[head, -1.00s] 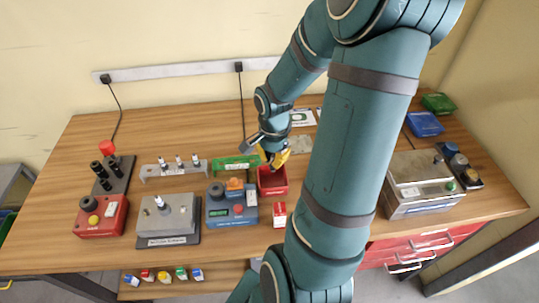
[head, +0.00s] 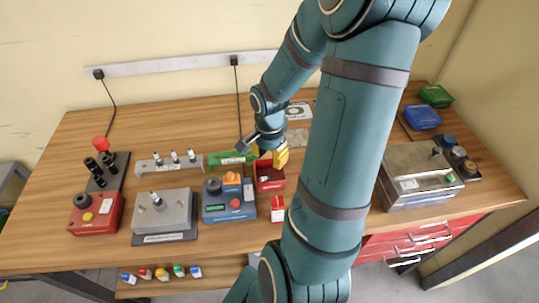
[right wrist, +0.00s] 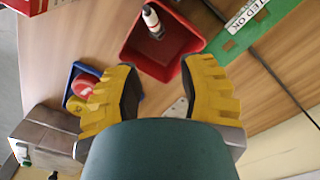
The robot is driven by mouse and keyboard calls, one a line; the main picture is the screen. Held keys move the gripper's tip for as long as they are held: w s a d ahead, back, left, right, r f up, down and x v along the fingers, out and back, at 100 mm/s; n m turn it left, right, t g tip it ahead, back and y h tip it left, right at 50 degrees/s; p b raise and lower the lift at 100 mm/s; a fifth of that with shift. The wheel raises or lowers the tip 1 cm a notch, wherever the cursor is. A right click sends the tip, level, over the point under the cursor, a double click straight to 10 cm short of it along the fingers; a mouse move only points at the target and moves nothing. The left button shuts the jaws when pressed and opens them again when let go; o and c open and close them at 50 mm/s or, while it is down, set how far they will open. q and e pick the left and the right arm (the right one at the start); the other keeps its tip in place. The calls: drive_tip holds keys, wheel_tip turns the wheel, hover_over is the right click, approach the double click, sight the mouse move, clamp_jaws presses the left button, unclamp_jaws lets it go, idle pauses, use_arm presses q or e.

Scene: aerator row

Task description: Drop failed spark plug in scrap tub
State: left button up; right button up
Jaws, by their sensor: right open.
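The red scrap tub (head: 277,185) stands right of the middle of the bench, and it also shows in the right wrist view (right wrist: 133,55). A spark plug (right wrist: 153,20) with a white body and dark tip shows inside the tub's outline, tilted near a wall. A small pale spot shows in the tub in the head view. My right gripper (head: 268,155) is above the tub's back edge, its yellow fingers apart and nothing between them. In the right wrist view my right gripper (right wrist: 160,66) is also open, clear of the plug. My left gripper is not in view.
A green tested-OK tray (head: 226,157) is left of the tub. A blue tester (head: 216,214) stands in front of it. A rack (head: 160,167) holds several plugs. A small red-and-white box (head: 277,210) is just before the tub. A metal box (head: 420,185) stands right.

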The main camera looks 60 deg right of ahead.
wheel_tip(320, 180, up, 7)
drive_tip(key=p, duration=0.4)
drive_tip(key=shift+p, duration=0.35)
drive_tip(key=shift+f, duration=0.1)
